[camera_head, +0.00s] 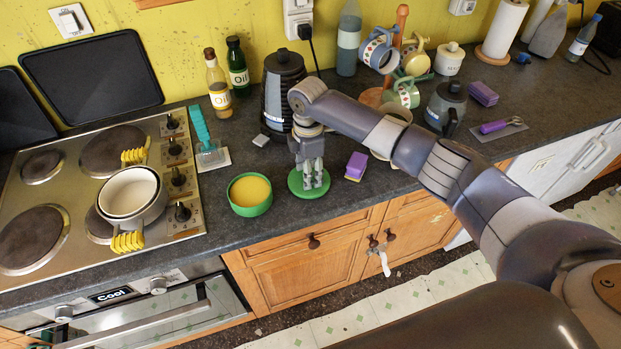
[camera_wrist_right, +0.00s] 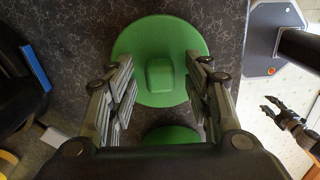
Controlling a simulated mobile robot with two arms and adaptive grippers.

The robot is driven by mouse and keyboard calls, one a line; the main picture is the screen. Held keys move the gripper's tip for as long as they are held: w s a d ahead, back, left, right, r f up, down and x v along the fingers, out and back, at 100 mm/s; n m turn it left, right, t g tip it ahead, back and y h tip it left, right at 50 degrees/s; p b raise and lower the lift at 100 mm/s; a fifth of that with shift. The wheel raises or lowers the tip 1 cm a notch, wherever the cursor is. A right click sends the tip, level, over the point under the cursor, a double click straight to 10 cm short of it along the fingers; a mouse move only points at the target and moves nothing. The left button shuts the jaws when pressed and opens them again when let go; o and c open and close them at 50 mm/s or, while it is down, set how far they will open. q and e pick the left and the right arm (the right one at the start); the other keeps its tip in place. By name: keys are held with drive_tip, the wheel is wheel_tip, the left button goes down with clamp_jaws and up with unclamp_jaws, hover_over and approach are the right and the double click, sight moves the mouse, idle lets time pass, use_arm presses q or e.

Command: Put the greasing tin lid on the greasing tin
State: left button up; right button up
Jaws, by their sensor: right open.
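The greasing tin (camera_head: 250,211) is a round green tub full of yellow grease, standing on the worktop left of my right gripper. The green lid (camera_head: 296,190) lies flat on the worktop, to the right of the tin and apart from it. In the right wrist view the lid (camera_wrist_right: 132,47) shows its raised block handle. My right gripper (camera_head: 312,185) is over the lid, pointing down. Its open fingers stand on either side of the handle. A green edge low in the wrist view is mostly hidden by the gripper. My left gripper (camera_wrist_right: 272,105) shows small, away over the floor, fingers apart.
A black kettle (camera_head: 279,95) stands behind the gripper. A purple and yellow sponge (camera_head: 356,166) lies just right of the lid. The hob (camera_head: 60,215) with a pan (camera_head: 131,192) is at the left. The worktop's front edge is close to the lid.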

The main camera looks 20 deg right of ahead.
drive_tip(key=shift+c, duration=0.3)
clamp_jaws()
drive_tip(key=shift+r+p, duration=0.35)
drive_tip(key=shift+r, duration=0.05)
idle(0.3)
drive_tip(key=shift+r+p, duration=1.7)
drive_tip(key=shift+p, duration=0.2)
